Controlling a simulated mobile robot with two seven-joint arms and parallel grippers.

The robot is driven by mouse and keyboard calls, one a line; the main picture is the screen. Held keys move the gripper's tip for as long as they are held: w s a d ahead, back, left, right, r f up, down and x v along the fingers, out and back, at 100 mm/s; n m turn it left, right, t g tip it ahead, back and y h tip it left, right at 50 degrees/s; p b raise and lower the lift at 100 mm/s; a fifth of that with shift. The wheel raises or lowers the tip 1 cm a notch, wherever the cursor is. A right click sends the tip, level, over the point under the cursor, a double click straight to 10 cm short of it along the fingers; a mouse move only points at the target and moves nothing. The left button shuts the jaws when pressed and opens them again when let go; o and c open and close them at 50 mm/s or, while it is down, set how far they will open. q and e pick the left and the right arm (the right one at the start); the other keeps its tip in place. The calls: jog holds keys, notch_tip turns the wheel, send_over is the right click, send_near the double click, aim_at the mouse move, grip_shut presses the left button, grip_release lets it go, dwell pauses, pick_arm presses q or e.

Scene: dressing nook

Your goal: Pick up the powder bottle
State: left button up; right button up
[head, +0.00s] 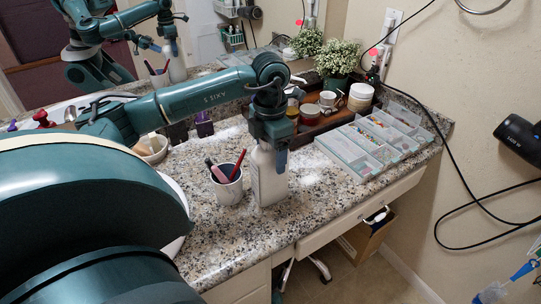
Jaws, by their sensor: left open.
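The powder bottle, a tall white bottle (268,180), stands upright on the speckled granite counter (215,255). My left gripper (271,157) points down over its top and is open. One blue fingertip shows at the right side of the bottle's upper part. The bottle's top is hidden by the gripper, and I cannot tell whether the fingers touch it. My right gripper is not in view.
A clear divided organizer (347,152) lies to the right. Behind are a wooden tray with jars (361,97) and a potted plant (338,60). A mirror backs the counter. Black cords hang at right.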

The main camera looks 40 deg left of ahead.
pick_arm(q)
jog(key=shift+f, duration=0.4)
jog(key=shift+c, duration=0.2)
jog(key=c, duration=1.6)
jog(key=shift+o, duration=0.2)
